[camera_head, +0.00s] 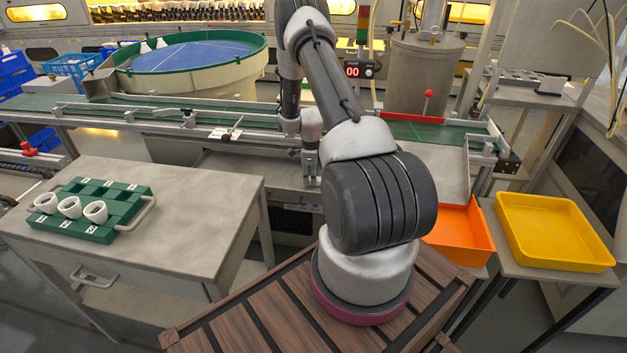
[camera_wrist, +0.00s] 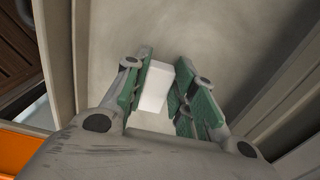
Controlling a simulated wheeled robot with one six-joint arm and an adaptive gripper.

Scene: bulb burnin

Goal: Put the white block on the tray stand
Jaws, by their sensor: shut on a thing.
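The white block (camera_wrist: 155,86) is between the green-padded fingers of my gripper (camera_wrist: 163,92) in the wrist view. The gripper is shut on it, with a grey surface below. In the head view my gripper (camera_head: 311,178) points down in front of the conveyor, left of my arm's thick joint; I cannot make out the block there. At the right, a grey stand (camera_head: 520,268) bears a yellow tray (camera_head: 555,262). I cannot tell for certain that this is the tray stand.
An orange bin (camera_head: 462,238) is beside the yellow tray, partly behind my arm. A grey table (camera_head: 190,215) at the left bears a green rack (camera_head: 128,205) with several white cups. The green conveyor (camera_head: 235,116) runs across behind my gripper. The table's right part is bare.

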